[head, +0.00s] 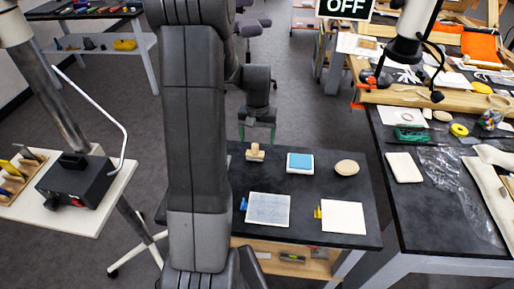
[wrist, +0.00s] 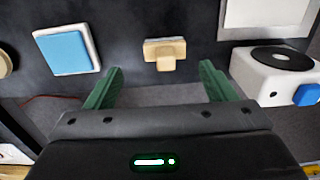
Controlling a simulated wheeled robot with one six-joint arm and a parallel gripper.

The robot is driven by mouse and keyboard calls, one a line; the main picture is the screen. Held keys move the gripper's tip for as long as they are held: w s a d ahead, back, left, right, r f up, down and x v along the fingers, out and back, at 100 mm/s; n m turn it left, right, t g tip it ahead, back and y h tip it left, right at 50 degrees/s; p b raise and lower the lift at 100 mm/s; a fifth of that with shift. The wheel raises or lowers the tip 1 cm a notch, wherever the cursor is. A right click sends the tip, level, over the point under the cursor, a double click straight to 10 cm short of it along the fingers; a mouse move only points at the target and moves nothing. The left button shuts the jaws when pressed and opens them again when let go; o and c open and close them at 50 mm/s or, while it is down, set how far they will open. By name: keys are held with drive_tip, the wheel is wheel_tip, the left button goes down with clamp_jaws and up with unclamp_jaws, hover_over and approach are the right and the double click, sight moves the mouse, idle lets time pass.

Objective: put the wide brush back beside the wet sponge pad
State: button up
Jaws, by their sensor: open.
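The wet sponge pad (head: 300,162) is a blue pad in a white tray on the black table; the wrist view shows it at upper left (wrist: 66,50). A pale wooden T-shaped piece (head: 255,153), which looks like the wide brush, lies left of the pad with a clear gap. It shows in the wrist view (wrist: 165,49), with its short stem pointing toward my gripper; bristles cannot be made out. My gripper (head: 257,133) has green fingers, is open and empty, and hangs at the table's far edge behind the brush. In the wrist view the brush lies just beyond the gap between the fingertips.
A round beige disc (head: 347,167) lies right of the pad. Nearer are a grey sheet (head: 268,209) and a white sheet (head: 343,217). The wrist view shows a white box with a black disc (wrist: 278,59) at right. Bare table lies between brush and pad.

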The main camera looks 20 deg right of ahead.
sight(257, 146)
drive_tip(key=shift+r, duration=2.05)
